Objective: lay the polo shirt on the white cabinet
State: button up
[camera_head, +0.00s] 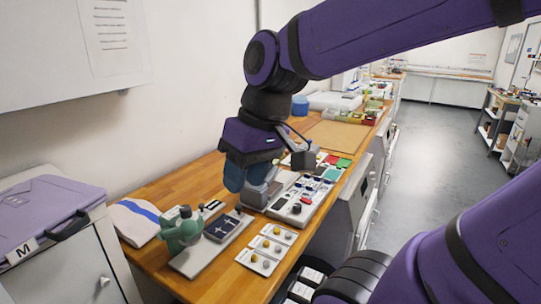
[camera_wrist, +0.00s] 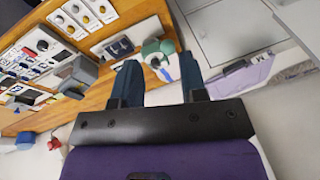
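A lavender folded garment with a dark collar-like band, which looks like the polo shirt (camera_head: 45,212), lies flat on top of the white cabinet (camera_head: 85,268) at the left of the head view. In the wrist view the garment (camera_wrist: 243,77) is right of my fingers, beside the cabinet's grey-white doors (camera_wrist: 235,28). My gripper (camera_head: 250,182) hangs above the wooden bench, to the right of the cabinet and away from the shirt. In the wrist view its two blue fingers (camera_wrist: 161,82) are apart, with nothing held between them.
A white cloth with a blue stripe (camera_head: 137,221) lies on the wooden bench (camera_head: 190,188) beside the cabinet. A green device (camera_head: 181,232), panels with knobs (camera_head: 266,249) and a control box (camera_head: 300,203) crowd the bench.

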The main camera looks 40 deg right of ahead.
jog(key=s+d+r+t+h, duration=0.1)
jog(key=s+d+r+m+t+h, duration=0.1)
jog(key=d+r+t, duration=0.1)
jog(key=shift+d, duration=0.3)
jog(key=shift+a, duration=0.1)
dwell(0.5)
